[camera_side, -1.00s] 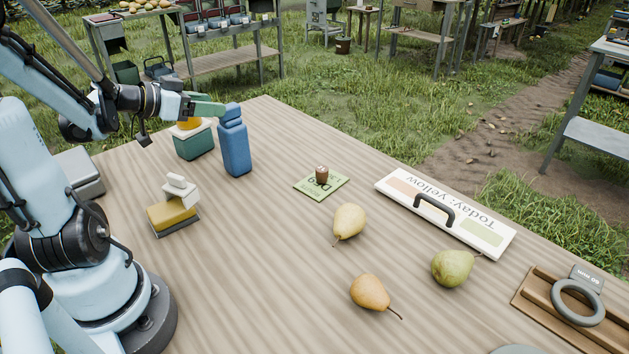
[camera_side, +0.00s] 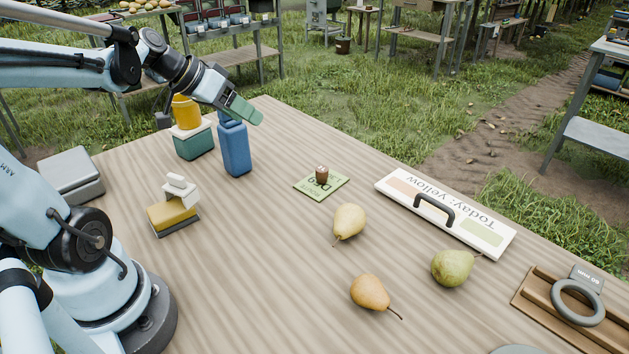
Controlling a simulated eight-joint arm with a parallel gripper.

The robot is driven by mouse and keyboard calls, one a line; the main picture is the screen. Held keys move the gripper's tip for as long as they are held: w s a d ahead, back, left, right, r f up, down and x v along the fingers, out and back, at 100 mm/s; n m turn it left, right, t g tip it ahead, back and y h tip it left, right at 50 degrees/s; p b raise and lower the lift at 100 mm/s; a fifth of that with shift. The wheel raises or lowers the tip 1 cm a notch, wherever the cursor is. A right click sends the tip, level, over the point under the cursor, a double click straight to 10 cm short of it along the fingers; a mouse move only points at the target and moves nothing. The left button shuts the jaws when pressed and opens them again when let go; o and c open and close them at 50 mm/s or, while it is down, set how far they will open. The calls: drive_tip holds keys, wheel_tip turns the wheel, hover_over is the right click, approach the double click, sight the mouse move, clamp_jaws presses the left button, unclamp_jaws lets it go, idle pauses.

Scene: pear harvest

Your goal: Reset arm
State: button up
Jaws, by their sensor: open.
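My gripper (camera_side: 247,112) is raised above the far left part of the wooden table (camera_side: 270,260), with green fingers angled down to the right. Nothing shows between the fingers. It is close to the top of a blue bottle (camera_side: 235,150) in the picture; the bottle stands upright. A pale yellow pear (camera_side: 349,221), a brownish-yellow pear (camera_side: 369,292) and a green pear (camera_side: 452,267) lie on the table, all away from my gripper.
A green box with a white top (camera_side: 194,142) bears a yellow-orange container (camera_side: 186,111). The table's middle is clear.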

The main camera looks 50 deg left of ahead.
drive_tip(key=s+d+f+y, duration=0.1)
drive_tip(key=s+d+f, duration=0.1)
drive_tip(key=d, duration=0.4)
drive_tip(key=s+d+f+m+g+y, duration=0.1)
drive_tip(key=s+d+f, duration=0.1)
drive_tip(key=d, duration=0.5)
drive_tip(key=shift+d, duration=0.2)
drive_tip(key=shift+s+f, duration=0.1)
